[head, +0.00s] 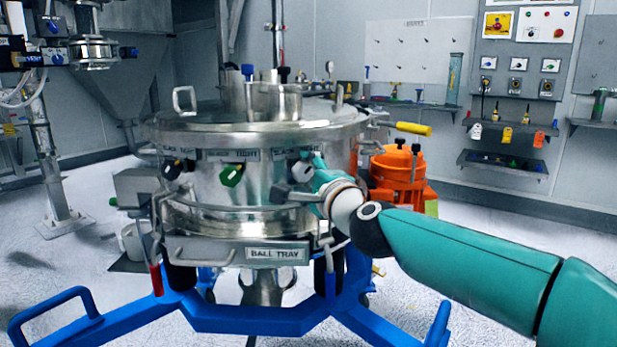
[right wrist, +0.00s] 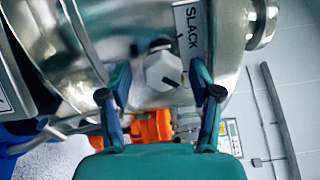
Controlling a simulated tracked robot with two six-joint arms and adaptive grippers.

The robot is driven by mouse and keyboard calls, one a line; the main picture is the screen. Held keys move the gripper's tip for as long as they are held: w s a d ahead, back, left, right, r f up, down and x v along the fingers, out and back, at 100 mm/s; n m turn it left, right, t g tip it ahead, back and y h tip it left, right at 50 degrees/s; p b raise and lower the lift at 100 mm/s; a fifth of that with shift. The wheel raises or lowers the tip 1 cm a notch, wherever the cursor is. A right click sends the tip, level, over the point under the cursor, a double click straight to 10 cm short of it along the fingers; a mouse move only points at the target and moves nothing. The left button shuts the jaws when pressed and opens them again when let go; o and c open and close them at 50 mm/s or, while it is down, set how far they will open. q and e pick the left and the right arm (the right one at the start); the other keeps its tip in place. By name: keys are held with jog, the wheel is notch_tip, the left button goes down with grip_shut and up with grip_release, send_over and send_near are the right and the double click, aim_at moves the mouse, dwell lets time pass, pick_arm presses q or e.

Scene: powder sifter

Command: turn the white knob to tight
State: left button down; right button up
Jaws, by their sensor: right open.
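The white knob (right wrist: 163,71) is a pale, faceted knob on the steel sifter's side, beside a SLACK label (right wrist: 189,30) in the right wrist view. A dark mark shows on its face. In the head view the knob (head: 302,171) is pale grey, at the right of the drum's front, partly hidden by my gripper. My right gripper (right wrist: 160,84) is open, with one teal finger on each side of the knob in the picture. I cannot tell whether either finger touches it. In the head view the gripper (head: 316,180) is at the drum's right front. My left gripper is not in view.
A green knob (head: 231,175) and a dark knob (head: 172,170) sit farther left on the drum, under a label strip. The ball tray (head: 233,252) and blue frame (head: 250,319) are below. Orange equipment (head: 397,168) stands right behind my right arm.

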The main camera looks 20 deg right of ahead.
jog(key=shift+s, duration=0.1)
jog(key=s+d, duration=0.1)
jog(key=s, duration=1)
jog(key=shift+s, duration=0.35)
jog(key=shift+d, duration=0.1)
